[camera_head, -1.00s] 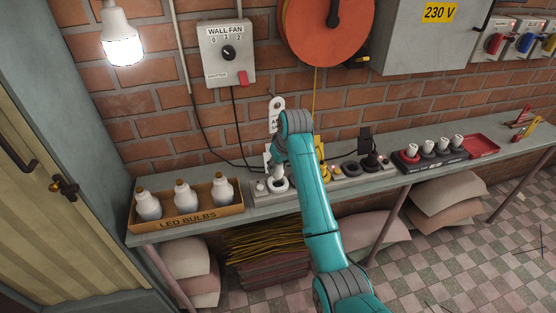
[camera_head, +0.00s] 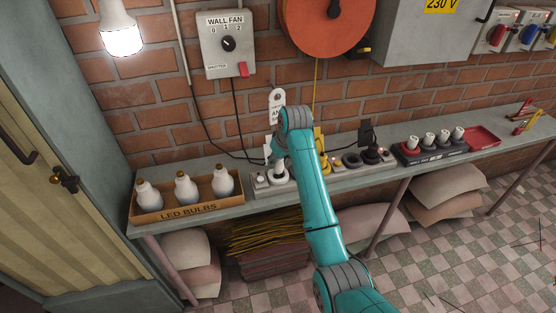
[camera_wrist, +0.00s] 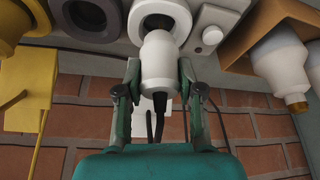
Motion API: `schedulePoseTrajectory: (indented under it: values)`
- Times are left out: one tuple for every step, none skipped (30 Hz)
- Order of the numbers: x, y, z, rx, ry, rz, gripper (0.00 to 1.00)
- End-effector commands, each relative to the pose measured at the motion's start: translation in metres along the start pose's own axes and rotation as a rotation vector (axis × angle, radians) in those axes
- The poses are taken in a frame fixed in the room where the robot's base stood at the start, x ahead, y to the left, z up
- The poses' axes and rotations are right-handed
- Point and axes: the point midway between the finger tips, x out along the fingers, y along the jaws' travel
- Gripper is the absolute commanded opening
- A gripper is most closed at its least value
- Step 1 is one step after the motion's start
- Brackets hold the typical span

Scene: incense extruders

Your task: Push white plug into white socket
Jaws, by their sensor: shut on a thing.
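My gripper (camera_wrist: 158,75) is shut on the white plug (camera_wrist: 157,62), with one finger on each side of its body. A dark cord runs from the plug's back end between the fingers. The white socket (camera_wrist: 178,10) is a round white ring with a dark opening, straight in front of the plug. The plug's nose overlaps the near edge of the ring; I cannot tell whether it is in the opening. In the head view, my gripper (camera_head: 278,160) is directly above the white socket (camera_head: 278,180) and partly hides the plug.
A dark-grey socket (camera_wrist: 88,14) and a yellow plug (camera_wrist: 30,92) are left of the white one in the wrist view. A white knob (camera_wrist: 212,36) is close on the right. The LED bulb box (camera_head: 187,212) stands left on the shelf; the brick wall is behind.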

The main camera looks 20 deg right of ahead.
Motion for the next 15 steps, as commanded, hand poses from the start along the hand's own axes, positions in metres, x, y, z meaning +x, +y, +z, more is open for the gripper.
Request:
schedulePoseTrajectory:
  values:
    - [0.0000,0.0000,-0.0001,0.000,0.000,0.000,0.03]
    - [0.0001,0.0000,0.0000,0.000,0.000,0.000,0.03]
    - [0.0005,0.0000,0.0001,0.000,0.000,0.000,0.03]
    - [0.0008,0.0000,0.0003,0.000,0.000,0.000,0.03]
    - [0.0011,0.0000,0.0004,0.000,0.000,0.000,0.03]
    - [0.0017,0.0000,0.0007,0.000,0.000,0.000,0.03]
    - [0.0022,0.0000,0.0009,0.000,0.000,0.000,0.03]
    - [0.0027,0.0000,0.0011,0.000,0.000,0.000,0.03]
    - [0.0033,0.0000,0.0014,0.000,0.000,0.000,0.03]
    - [0.0038,0.0000,0.0016,0.000,0.000,0.000,0.03]
    - [0.0043,0.0000,0.0018,0.000,0.000,0.000,0.03]
    - [0.0049,0.0000,0.0021,0.000,0.000,0.000,0.03]
    - [0.0054,0.0000,0.0023,0.000,0.000,0.000,0.03]
    - [0.0058,0.0000,0.0025,0.000,0.000,0.000,0.03]
    - [0.0064,0.0000,0.0027,0.000,0.000,0.000,0.03]
